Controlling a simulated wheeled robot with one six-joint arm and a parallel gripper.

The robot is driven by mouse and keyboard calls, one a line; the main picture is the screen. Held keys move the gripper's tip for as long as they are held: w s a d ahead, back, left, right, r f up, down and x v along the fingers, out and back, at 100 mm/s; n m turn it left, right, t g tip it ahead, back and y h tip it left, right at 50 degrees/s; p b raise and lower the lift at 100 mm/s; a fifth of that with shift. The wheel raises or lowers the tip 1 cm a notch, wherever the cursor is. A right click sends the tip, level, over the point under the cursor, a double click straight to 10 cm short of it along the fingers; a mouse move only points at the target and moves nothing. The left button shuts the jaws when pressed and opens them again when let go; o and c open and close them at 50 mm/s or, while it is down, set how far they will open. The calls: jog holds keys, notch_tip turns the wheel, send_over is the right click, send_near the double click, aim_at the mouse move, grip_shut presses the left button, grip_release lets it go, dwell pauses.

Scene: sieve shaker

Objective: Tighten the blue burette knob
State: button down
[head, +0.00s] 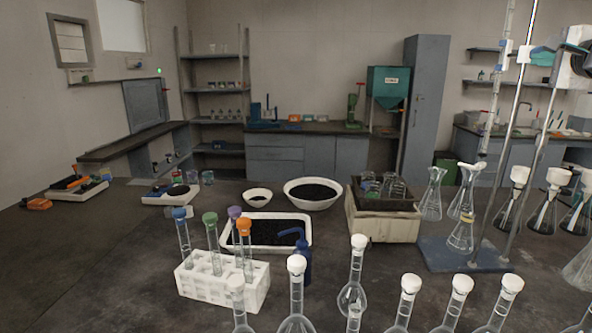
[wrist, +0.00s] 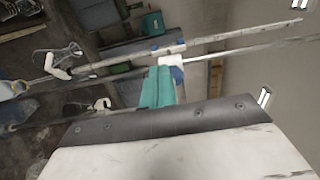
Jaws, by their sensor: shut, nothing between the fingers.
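A burette (head: 497,85) and a metal rod (head: 517,90) rise at the right of the head view. Small blue and white fittings (head: 506,47) sit high on them. In the wrist view, a blue piece (wrist: 153,46) sits on the burette tube (wrist: 110,62). I cannot tell for sure which blue part is the knob. My gripper (head: 566,47), white and dark with teal fingers, is at the upper right, close to the right of the fittings. In the wrist view the teal fingers (wrist: 162,76) are together and empty, beside a white fitting (wrist: 171,59). Contact cannot be told.
A flask (head: 461,232) stands on the blue stand base (head: 440,255). White-capped flasks (head: 550,200) stand at the right and several line the front edge. A crate (head: 384,222), a black-filled tray (head: 304,232) and a white tube rack (head: 222,284) occupy the middle. The left bench is mostly clear.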

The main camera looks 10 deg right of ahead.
aim_at(536, 52)
jog(key=shift+x, duration=1.35)
jog(key=shift+d+r, duration=0.1)
jog(key=shift+d, duration=0.05)
jog(key=shift+r, duration=1.2)
jog(key=shift+r, duration=0.1)
